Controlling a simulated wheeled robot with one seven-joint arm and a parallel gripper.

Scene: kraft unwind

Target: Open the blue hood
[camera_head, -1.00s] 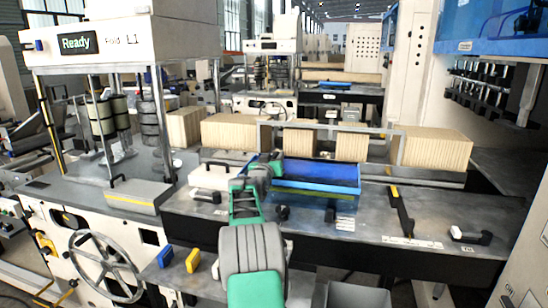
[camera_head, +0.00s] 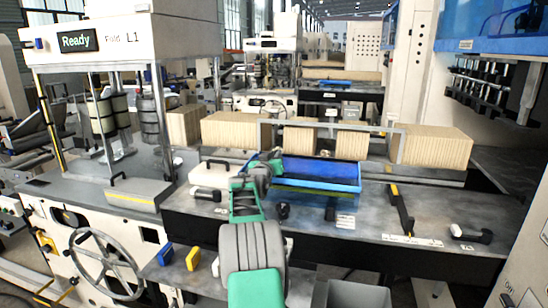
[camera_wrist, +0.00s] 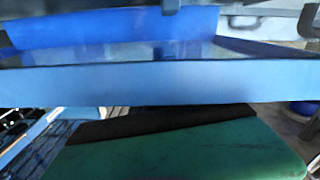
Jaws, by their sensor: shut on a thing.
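The blue hood (camera_head: 325,186) is a box-like blue shell on the grey machine table, in the middle of the head view. Its inside shows dark from above. My gripper (camera_head: 272,160) is at the hood's left end and shut on the hood; my arm hides part of that end. In the wrist view a wide blue wall of the hood (camera_wrist: 150,83) crosses the picture close to the camera. Dark parts of my gripper show along the top edge there. The exact grip contact is not clear.
Wooden-coloured stacks (camera_head: 432,145) stand behind the hood with a grey metal frame (camera_head: 398,148). A black lever (camera_head: 400,208) and a black handle (camera_head: 470,234) are on the table to the right. A grey cover with a handle (camera_head: 138,193) and a handwheel (camera_head: 100,264) are left.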

